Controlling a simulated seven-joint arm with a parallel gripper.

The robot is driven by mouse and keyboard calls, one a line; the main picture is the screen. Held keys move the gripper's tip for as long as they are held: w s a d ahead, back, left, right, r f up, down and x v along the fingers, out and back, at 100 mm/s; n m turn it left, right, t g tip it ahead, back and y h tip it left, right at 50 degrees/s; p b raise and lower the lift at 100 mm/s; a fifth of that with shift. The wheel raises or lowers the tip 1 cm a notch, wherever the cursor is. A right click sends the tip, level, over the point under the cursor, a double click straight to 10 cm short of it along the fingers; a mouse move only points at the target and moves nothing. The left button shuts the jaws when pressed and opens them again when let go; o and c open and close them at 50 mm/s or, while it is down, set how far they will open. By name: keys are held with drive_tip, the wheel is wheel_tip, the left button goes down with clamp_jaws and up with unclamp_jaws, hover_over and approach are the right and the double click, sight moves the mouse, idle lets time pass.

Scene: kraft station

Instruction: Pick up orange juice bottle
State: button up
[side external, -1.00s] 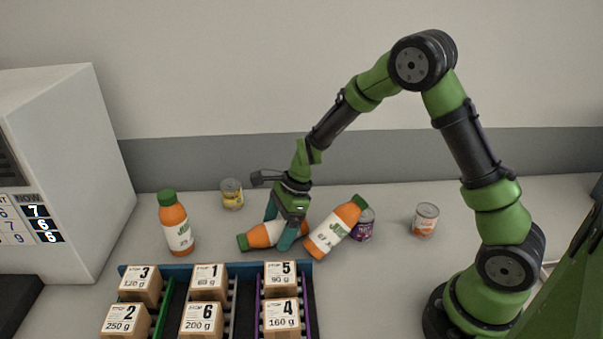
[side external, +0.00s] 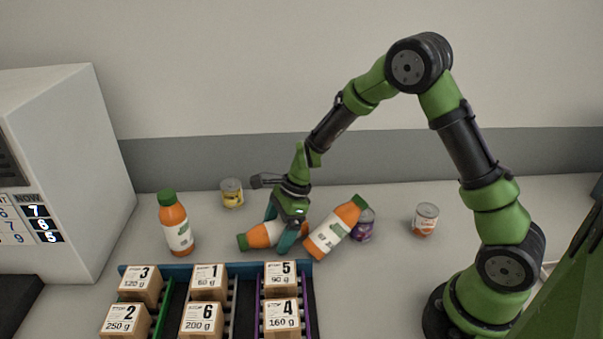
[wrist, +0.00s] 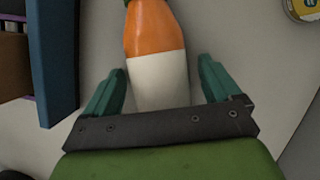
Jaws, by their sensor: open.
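Three orange juice bottles with green caps and white labels are on the table. One lying bottle (side external: 262,236) is under my gripper (side external: 287,232), its cap to the left. It also shows in the wrist view (wrist: 156,65), between the two teal fingers of my gripper (wrist: 162,88). The fingers are open, with a gap on each side of the bottle. Its far end is hidden by my gripper. A second bottle (side external: 335,230) is tilted just right of my gripper, cap up and right. A third bottle (side external: 176,226) stands upright at left.
A blue-edged rack (side external: 240,269) with several numbered boxes stands in front. A purple can (side external: 363,228) is behind the tilted bottle, and an orange-labelled can (side external: 425,220) stands farther right. A yellow can (side external: 232,193) is behind. A white machine (side external: 60,170) is at left.

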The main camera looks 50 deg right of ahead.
sight(277, 223)
drive_tip(key=c, duration=1.3)
wheel_tip(277, 223, up, 9)
drive_tip(key=shift+r, duration=0.45)
drive_tip(key=shift+s+a+r+n, duration=0.1)
drive_tip(key=shift+r+n, duration=0.15)
drive_tip(key=shift+n, duration=0.15)
drive_tip(key=n, duration=0.1)
drive_tip(key=s+n+g, duration=0.1)
drive_tip(key=shift+s+r+n, duration=0.1)
drive_tip(key=shift+r+n, duration=0.1)
drive_tip(key=shift+n, duration=0.2)
drive_tip(key=s+d+r+n+g+h, duration=0.4)
drive_tip(key=r+n, duration=0.3)
drive_tip(key=n, duration=1.2)
drive_tip(key=shift+s+d+r+g, duration=0.25)
drive_tip(key=shift+s+d+g, duration=0.45)
drive_tip(key=shift+s+d, duration=0.15)
